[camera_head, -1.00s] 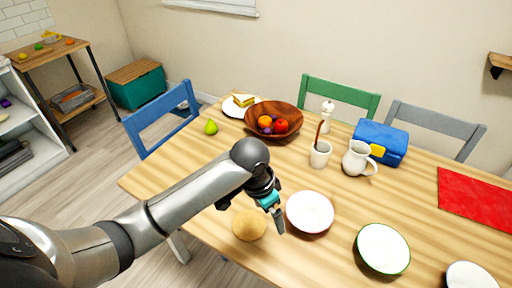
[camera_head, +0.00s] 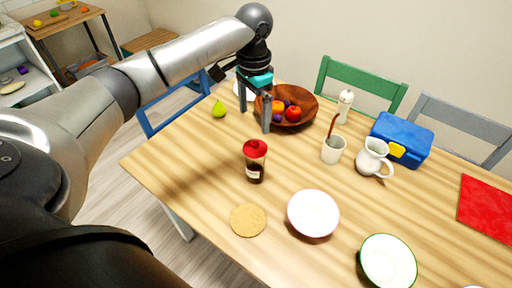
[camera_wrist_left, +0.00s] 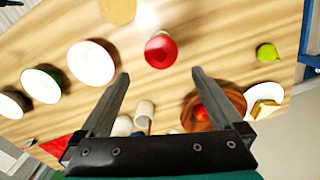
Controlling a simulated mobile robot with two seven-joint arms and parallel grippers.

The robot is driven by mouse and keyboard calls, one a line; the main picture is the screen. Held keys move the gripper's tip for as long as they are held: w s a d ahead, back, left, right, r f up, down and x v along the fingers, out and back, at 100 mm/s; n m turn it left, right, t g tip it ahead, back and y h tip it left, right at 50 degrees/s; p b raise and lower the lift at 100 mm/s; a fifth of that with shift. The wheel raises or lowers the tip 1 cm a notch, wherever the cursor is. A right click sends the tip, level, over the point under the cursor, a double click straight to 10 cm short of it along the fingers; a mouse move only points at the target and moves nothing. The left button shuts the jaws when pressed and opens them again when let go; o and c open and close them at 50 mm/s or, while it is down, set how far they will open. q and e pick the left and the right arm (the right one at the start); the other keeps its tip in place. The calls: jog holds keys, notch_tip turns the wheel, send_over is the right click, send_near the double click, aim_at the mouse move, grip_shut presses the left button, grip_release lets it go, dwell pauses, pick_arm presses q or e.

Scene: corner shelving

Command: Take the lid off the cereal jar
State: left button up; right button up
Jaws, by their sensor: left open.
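The cereal jar (camera_head: 254,173) stands upright on the table, clear with dark contents, a pale label and a red lid (camera_head: 255,147) on top. In the left wrist view the red lid (camera_wrist_left: 160,50) shows from above, just beyond the fingertips and between their lines; the jar body is mostly hidden under it. My left gripper (camera_head: 254,122) points down with its fingers apart and empty, above and behind the jar in the head view. The open fingers also show in the left wrist view (camera_wrist_left: 161,73). My right gripper is not in view.
A round cork mat (camera_head: 248,220) lies in front of the jar. A white bowl (camera_head: 314,213) stands to its right. Behind are a wooden fruit bowl (camera_head: 308,103), a pear (camera_head: 219,109), a cup (camera_head: 333,150) and a jug (camera_head: 373,158). The table left of the jar is clear.

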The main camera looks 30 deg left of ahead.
pick_arm(q)
send_over(257, 141)
jog(key=s, duration=0.1)
notch_tip(257, 141, down, 5)
jog(key=shift+a+f+b, duration=0.1)
jog(key=shift+f+b, duration=0.05)
jog(key=shift+b, duration=0.2)
jog(key=shift+w+f+b, duration=0.25)
jog(key=shift+f+b, duration=0.1)
jog(key=shift+f, duration=1)
jog(key=shift+w+f+b, duration=0.2)
jog(key=shift+f+b, duration=0.15)
jog(key=shift+f, duration=0.95)
jog(key=shift+c, duration=0.2)
jog(key=c, duration=1.1)
